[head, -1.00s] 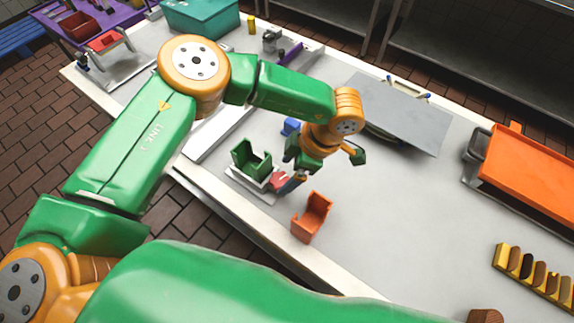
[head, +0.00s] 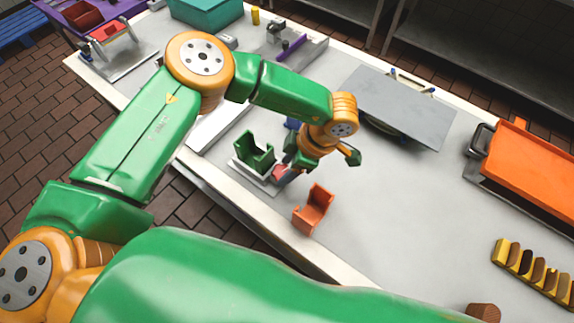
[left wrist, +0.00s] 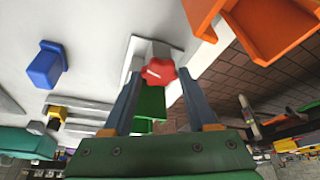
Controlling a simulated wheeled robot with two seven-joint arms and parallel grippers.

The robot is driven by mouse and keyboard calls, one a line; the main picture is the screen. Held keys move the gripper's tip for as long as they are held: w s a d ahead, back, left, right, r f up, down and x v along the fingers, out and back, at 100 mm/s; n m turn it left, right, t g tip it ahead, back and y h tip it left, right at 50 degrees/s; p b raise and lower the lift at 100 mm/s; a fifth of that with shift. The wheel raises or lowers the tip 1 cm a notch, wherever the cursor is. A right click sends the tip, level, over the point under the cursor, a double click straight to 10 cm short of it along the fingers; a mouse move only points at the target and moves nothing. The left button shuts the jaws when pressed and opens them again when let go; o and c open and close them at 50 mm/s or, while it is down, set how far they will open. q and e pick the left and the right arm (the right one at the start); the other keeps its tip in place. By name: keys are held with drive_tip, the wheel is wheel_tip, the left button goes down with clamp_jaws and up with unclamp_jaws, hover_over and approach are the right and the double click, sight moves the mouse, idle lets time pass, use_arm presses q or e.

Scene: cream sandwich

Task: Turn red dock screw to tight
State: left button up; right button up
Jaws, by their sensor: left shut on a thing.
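The red dock screw (left wrist: 158,72) is a lobed red knob with a pale line on its face, seen in the left wrist view at the end of a white dock base. In the head view a little of its red (head: 280,172) shows beside the green holder (head: 255,152) on the white base (head: 240,166). My left gripper (left wrist: 160,80) is shut on the red screw, one blue-grey finger on each side of it. In the head view the left gripper (head: 285,177) points down at the screw and partly hides it. My right gripper is not in view.
An orange holder (head: 313,208) stands close to the right of the dock. A blue block (left wrist: 45,65) is near it on the table. A grey board (head: 395,105), an orange tray (head: 530,165) and a yellow rack (head: 530,270) lie farther right. The table between is clear.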

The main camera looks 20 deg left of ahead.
use_arm(q)
drive_tip(key=shift+f+m+t+b, duration=0.1)
drive_tip(key=shift+m+t+b, duration=0.2)
drive_tip(key=shift+m+b, duration=0.3)
drive_tip(key=m+t+b, duration=0.1)
drive_tip(key=m+b, duration=0.3)
drive_tip(key=m+t+h+b, duration=0.1)
drive_tip(key=m+b, duration=0.2)
drive_tip(key=b, duration=0.1)
drive_tip(key=s+m+t+h+b, duration=0.1)
drive_tip(key=m+b, duration=0.3)
drive_tip(key=shift+a+f+m+t+b, duration=0.1)
drive_tip(key=shift+a+m+t+b, duration=0.2)
drive_tip(key=shift+t, duration=0.1)
drive_tip(key=m+h+b, duration=0.1)
drive_tip(key=m+b, duration=0.1)
drive_tip(key=m, duration=0.1)
drive_tip(key=shift+s+a+t+b, duration=0.1)
drive_tip(key=shift+t+b, duration=0.2)
drive_tip(key=shift+a+r+m+h+b, duration=0.15)
drive_tip(key=shift+m+h+b, duration=0.25)
drive_tip(key=shift+m+b, duration=0.4)
drive_tip(key=shift+r+m, duration=0.1)
drive_tip(key=shift+m, duration=0.2)
drive_tip(key=o, duration=1.4)
drive_tip(key=shift+c, duration=0.2)
